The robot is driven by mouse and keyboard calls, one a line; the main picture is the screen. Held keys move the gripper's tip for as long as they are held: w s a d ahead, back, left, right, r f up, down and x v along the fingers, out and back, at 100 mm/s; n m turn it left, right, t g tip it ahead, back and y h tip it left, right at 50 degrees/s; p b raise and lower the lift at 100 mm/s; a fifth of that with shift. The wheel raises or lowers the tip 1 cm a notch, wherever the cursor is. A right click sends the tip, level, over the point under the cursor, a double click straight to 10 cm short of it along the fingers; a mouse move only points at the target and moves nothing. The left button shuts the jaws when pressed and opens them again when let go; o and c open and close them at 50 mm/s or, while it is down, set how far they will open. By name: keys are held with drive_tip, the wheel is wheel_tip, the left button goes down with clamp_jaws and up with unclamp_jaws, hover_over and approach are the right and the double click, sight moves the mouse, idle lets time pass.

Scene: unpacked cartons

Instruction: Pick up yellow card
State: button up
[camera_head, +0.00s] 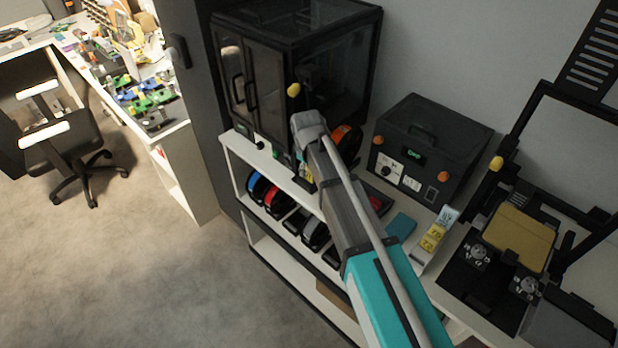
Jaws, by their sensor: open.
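Two yellow cards (433,238) with dark lettering stand in a small white holder on the white bench, right of the middle. A white and blue card (449,215) stands behind them in the same holder. My arm reaches up from the bottom across the middle of the view, left of the cards and apart from them in the picture. I cannot make out my gripper; the far end of my arm hides what lies beneath it.
A teal flat item (401,226) lies left of the cards. A black box with knobs (432,150) stands behind them. A black 3D printer (510,245) with a tan plate stands to the right. A black enclosure (290,75) stands at the back left, above shelved spools (272,198).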

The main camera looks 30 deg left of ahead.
sight(309, 175)
drive_tip(key=shift+w+a+f+b, duration=0.1)
drive_tip(key=shift+w+f+b, duration=0.05)
drive_tip(key=shift+f+b, duration=0.5)
drive_tip(key=shift+w+f+b, duration=0.1)
drive_tip(key=shift+f+b, duration=0.35)
drive_tip(key=shift+f, duration=0.3)
clamp_jaws()
